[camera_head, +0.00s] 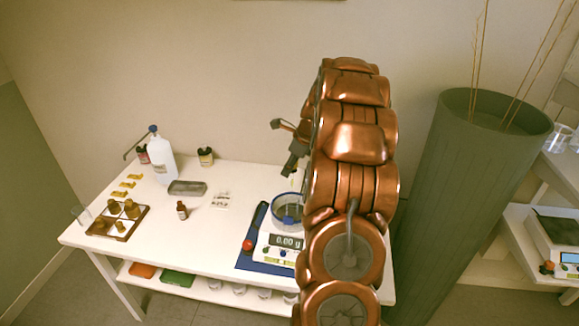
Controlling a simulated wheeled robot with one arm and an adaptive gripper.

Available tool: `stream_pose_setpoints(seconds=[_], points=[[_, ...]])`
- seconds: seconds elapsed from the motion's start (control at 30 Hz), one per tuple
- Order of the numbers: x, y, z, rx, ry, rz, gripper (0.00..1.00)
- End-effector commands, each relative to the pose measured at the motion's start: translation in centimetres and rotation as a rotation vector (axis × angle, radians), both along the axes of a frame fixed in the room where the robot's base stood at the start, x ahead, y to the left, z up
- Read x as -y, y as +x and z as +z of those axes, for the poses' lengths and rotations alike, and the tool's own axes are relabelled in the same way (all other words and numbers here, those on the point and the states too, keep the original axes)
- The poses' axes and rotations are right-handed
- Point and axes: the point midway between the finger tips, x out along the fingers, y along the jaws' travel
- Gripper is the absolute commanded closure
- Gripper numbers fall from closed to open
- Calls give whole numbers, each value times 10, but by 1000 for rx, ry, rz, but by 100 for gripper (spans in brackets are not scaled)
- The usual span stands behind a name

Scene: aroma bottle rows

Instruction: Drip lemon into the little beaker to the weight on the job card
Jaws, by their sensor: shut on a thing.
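My copper arm (348,140) reaches over the right of the white table. My gripper (294,162) is dark and shut on a pale thing (298,179), mostly hidden by the arm, above the scale. The scale (277,251) reads 0.00 g, and its right side is hidden. A clear round vessel with a blue rim (287,199) stands on it; I cannot tell whether the little beaker is inside. A small brown bottle (182,211) stands mid-table. Several brown bottles sit in a wooden tray (101,233) at left. No label is readable, so I cannot identify lemon. A white printed card (221,200) lies mid-table.
A white wash bottle (161,162) and a dark jar (205,157) stand at the back. A grey tray (187,188) and yellow tags (127,185) lie on the table. A blue-black tool (256,222) lies beside the scale. A tall green planter (460,190) stands right of my arm.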

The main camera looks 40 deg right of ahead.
Motion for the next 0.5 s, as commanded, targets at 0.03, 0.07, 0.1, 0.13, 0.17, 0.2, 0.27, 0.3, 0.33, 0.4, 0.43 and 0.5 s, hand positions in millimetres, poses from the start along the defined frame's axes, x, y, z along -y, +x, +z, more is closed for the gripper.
stream_pose_setpoints(seconds=[0.03, 0.07, 0.1, 0.13, 0.17, 0.2, 0.27, 0.3, 0.33, 0.4, 0.43, 0.5], points=[[0, 0, 1, 1, 1, 0, 79], [0, 0, 1, 1, 2, 0, 79], [-1, 1, 2, 3, 3, 0, 79], [-1, 1, 2, 4, 3, 1, 79], [-1, 1, 1, 4, 3, 2, 79], [-1, 1, -2, 4, 3, 2, 79], [-1, 1, -5, 4, 3, 2, 79], [-1, 1, -8, 4, 3, 2, 79], [-1, 1, -9, 4, 3, 2, 79], [-1, 1, -13, 4, 3, 2, 79], [-1, 1, -15, 4, 3, 2, 79], [-1, 1, -19, 3, 2, 1, 79]])
